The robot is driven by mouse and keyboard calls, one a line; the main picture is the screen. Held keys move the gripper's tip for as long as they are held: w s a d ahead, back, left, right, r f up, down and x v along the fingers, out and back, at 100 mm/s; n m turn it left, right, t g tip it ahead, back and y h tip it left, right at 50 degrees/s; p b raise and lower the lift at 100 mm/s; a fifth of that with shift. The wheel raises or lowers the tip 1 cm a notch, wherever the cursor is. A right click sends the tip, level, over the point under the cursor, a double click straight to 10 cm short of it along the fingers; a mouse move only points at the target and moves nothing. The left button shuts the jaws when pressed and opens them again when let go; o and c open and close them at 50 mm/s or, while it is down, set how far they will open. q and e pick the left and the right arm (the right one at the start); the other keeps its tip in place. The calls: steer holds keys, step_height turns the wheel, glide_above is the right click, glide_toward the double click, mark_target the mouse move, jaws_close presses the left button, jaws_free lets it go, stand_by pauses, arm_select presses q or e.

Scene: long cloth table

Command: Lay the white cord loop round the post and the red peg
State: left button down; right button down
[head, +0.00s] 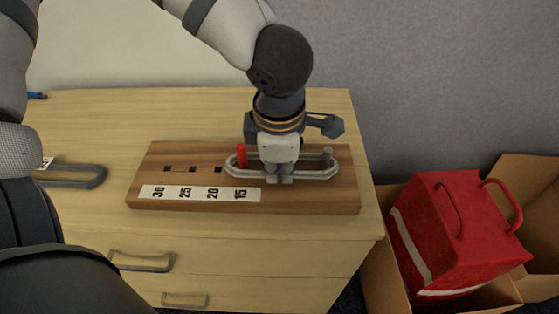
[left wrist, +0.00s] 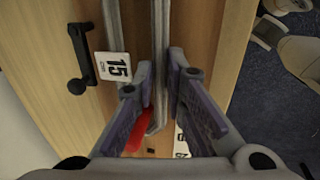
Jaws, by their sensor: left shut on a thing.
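A wooden board (head: 170,155) lies on the cabinet top, with a row of square holes and a number strip. The red peg (head: 242,155) stands at its middle, and the grey post (head: 327,154) near its right end. The pale cord loop (head: 323,175) appears to lie round both, low over the board. My left gripper (head: 280,179) is shut on the loop's near side, between peg and post, and hides part of it. In the left wrist view its fingers (left wrist: 160,95) close on the cord (left wrist: 158,30), with the red peg (left wrist: 135,135) beside it. My right gripper is out of view.
Another grey loop (head: 95,182) with a tag lies left of the board. A "15" tag (left wrist: 117,67) and a dark handle-like piece (left wrist: 80,55) show in the left wrist view. A red bag (head: 450,230) sits in a cardboard box (head: 375,270) right of the cabinet.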

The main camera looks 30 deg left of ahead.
arm_select(q)
steer(key=shift+f, duration=0.3)
steer(key=c, duration=1.6)
jaws_free()
steer(key=shift+o, duration=0.2)
